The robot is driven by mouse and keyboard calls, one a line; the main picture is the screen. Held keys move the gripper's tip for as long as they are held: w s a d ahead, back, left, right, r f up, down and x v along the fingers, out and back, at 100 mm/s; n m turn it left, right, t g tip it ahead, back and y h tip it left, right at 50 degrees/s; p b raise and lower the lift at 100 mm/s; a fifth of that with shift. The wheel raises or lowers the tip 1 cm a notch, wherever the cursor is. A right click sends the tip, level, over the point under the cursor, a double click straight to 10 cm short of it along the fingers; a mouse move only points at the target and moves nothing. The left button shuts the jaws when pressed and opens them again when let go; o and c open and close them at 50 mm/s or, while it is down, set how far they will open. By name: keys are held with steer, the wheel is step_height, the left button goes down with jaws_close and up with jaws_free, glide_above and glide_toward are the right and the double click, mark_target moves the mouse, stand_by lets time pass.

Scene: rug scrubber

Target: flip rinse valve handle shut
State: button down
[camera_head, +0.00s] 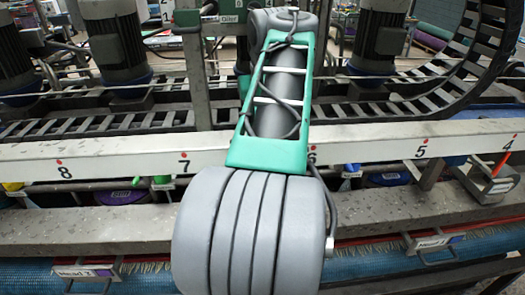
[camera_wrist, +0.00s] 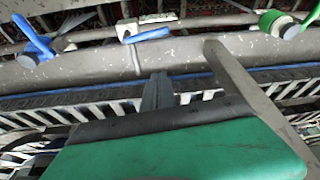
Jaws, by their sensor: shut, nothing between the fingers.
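In the wrist view, a blue lever handle (camera_wrist: 148,35) lies roughly crosswise along a grey rail, ahead of my gripper. A second blue handle with a valve body (camera_wrist: 34,42) sits at the upper left, and a green handle (camera_wrist: 272,20) at the upper right. I cannot tell which is the rinse valve. My gripper (camera_wrist: 158,80) is shut and empty, its dark fingers below the middle blue handle in the picture and apparently apart from it. In the head view, a blue handle (camera_head: 352,170) and a green handle (camera_head: 158,182) show below the numbered beam; my arm hides my gripper.
The white numbered beam (camera_head: 110,155) crosses the machine, with grey motors (camera_head: 110,40) behind it. A grey bar (camera_wrist: 245,90) slants close to the right of my gripper. Slatted tracks (camera_wrist: 215,76) lie around it. A small box (camera_head: 495,180) stands at right.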

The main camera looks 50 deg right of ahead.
steer(key=x, duration=1)
steer(key=s+a, duration=0.1)
steer(key=s+a+p, duration=0.1)
steer(key=shift+s+a+f, duration=0.2)
steer(key=shift+s, duration=0.2)
steer(key=shift+s+a+f, duration=0.1)
steer(key=shift+f, duration=0.15)
